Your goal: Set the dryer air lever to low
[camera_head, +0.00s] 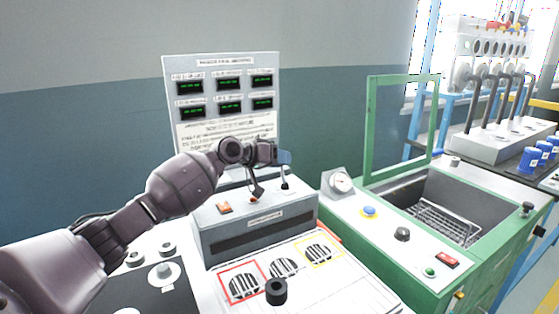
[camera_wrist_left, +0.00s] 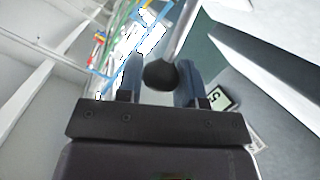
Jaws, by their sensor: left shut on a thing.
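A grey control box (camera_head: 228,242) with a sloped top stands on the bench. Its right lever (camera_head: 285,179) has a thin stem that rises to my left gripper (camera_head: 284,157). The fingertips are at the top of that stem. In the left wrist view, the lever's dark round knob (camera_wrist_left: 160,75) and metal stem show between the two fingers of the left gripper (camera_wrist_left: 158,82), which is shut on it. A second lever (camera_head: 256,192) with a dark knob stands to the left, apart from the fingertips. I cannot read the lever labels. My right gripper is out of view.
An orange-red switch (camera_head: 223,208) is on the box's left. A display panel (camera_head: 227,122) with green readouts stands behind. In front is a white panel with round vents (camera_head: 284,267) and a black knob (camera_head: 276,291). A green machine (camera_head: 400,264) with an open basin is at right.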

